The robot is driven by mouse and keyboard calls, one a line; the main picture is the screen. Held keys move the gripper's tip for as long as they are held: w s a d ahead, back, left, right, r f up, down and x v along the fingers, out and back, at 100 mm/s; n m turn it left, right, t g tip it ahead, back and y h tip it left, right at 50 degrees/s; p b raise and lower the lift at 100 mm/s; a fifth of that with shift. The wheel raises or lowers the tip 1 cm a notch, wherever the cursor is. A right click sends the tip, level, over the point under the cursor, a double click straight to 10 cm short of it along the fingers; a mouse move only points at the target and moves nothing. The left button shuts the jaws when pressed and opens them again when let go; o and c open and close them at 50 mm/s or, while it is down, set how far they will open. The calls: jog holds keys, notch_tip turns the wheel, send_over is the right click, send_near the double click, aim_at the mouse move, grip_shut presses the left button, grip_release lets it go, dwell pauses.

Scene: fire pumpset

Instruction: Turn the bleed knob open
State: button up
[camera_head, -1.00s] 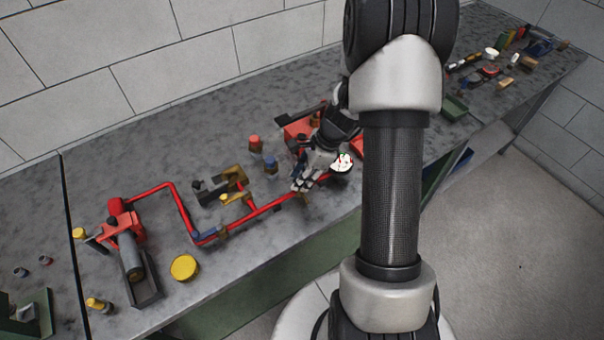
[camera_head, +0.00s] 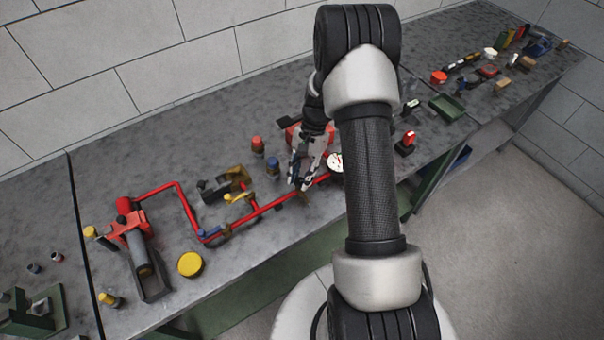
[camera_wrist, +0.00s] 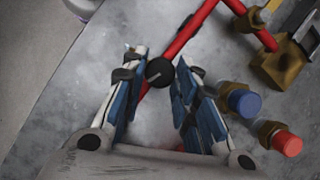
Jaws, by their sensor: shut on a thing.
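The bleed knob (camera_wrist: 158,72) is a small dark round knob with a light mark line, above the red pipe (camera_wrist: 185,38) in the wrist view. My gripper (camera_wrist: 160,66) has its blue-padded fingers on either side of the knob, shut on it at the tips. In the head view my gripper (camera_head: 299,186) reaches down to the red pipe (camera_head: 262,209), left of a white gauge face (camera_head: 335,162). The knob is hidden by my fingers there.
Blue-topped (camera_head: 273,166) and red-topped (camera_head: 258,146) fittings stand close behind the pipe. A yellow-handled brass valve (camera_head: 240,196) sits to the left, and a red pump (camera_head: 130,225) farther left. A yellow round disc (camera_head: 190,264) lies near the front edge.

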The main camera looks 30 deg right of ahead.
jog(key=n, duration=0.2)
jog(key=n+g+h, duration=0.1)
jog(key=n, duration=0.1)
jog(key=shift+w+a+n+g, duration=0.15)
jog(key=shift+n+g, duration=0.15)
jog(key=shift+n, duration=0.1)
jog(key=shift+w+a+n+g+h+p, duration=0.2)
jog(key=shift+n+h, duration=0.25)
jog(key=shift+n, duration=0.8)
jog(key=shift+s+d+n+g+h+p, duration=0.1)
jog(key=shift+n+h+p, duration=0.25)
jog(key=shift+n, duration=0.9)
jog(key=o, duration=1.1)
jog(key=shift+c, duration=0.2)
jog(key=a+v, duration=0.1)
jog(key=v, duration=1.1)
jog(key=shift+d, duration=0.35)
